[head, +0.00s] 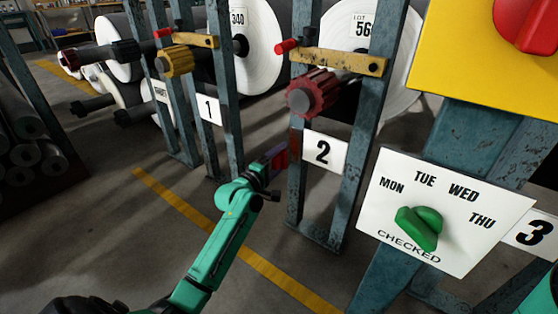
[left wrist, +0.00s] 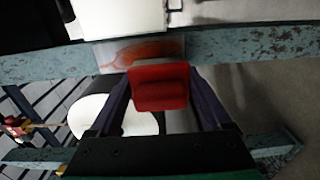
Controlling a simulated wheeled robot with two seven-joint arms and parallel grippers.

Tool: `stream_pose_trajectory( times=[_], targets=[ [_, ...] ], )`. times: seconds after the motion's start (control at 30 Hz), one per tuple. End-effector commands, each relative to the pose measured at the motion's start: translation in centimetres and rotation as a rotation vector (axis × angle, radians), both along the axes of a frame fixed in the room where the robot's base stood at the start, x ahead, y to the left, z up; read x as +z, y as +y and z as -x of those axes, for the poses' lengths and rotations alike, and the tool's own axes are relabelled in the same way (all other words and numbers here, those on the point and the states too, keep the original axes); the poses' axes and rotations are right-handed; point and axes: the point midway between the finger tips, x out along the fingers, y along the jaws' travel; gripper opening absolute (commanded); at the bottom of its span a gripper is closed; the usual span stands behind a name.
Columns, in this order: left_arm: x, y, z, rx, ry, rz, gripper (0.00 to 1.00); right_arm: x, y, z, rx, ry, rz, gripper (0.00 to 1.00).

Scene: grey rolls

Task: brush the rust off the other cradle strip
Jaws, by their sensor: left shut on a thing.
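My left gripper (head: 277,162) reaches up to the left post of stand 2. In the left wrist view its two purple fingers (left wrist: 160,98) are shut on a red block-shaped brush (left wrist: 160,85). A grey metal strip (left wrist: 112,54) with an orange-red rust patch lies along the blue post, just beyond the brush. I cannot tell whether the brush touches the strip. In the head view the strip's place on the post is dark and reddish (head: 296,138), partly behind the gripper.
Stand 2 carries a red knob (head: 312,93), a yellow bar (head: 338,62) and a white roll (head: 395,85). A day dial (head: 420,228) with a green knob is at the right. Stand 1 (head: 207,108) is at the left. The floor around the yellow line (head: 187,210) is clear.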

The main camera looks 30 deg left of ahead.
Motion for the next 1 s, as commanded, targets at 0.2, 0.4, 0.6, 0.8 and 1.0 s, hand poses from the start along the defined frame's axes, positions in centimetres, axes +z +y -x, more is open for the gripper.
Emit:
stream_pose_trajectory(
  times=[0.2,0.4,0.6,0.8,1.0],
  targets=[
    [0.0,0.0,0.0,0.0,-0.001,0.0,0.22,0.0,0.0,0.0,0.0,0.0,0.0,0.87],
    [0.0,0.0,-0.4,0.0,-0.001,0.0,0.22,-0.1,0.0,0.0,0.0,0.0,0.0,0.87],
    [0.0,-0.1,-0.8,0.0,-0.002,0.0,0.22,-0.1,0.0,0.0,0.0,-0.001,0.0,0.87],
    [0.0,-0.2,-1.2,0.0,-0.001,0.001,0.22,-0.2,0.0,0.0,0.0,-0.001,0.0,0.87],
    [0.0,-0.2,-1.6,0.0,-0.002,0.0,0.22,-0.2,0.0,0.0,0.0,-0.001,0.0,0.87]
  ],
)
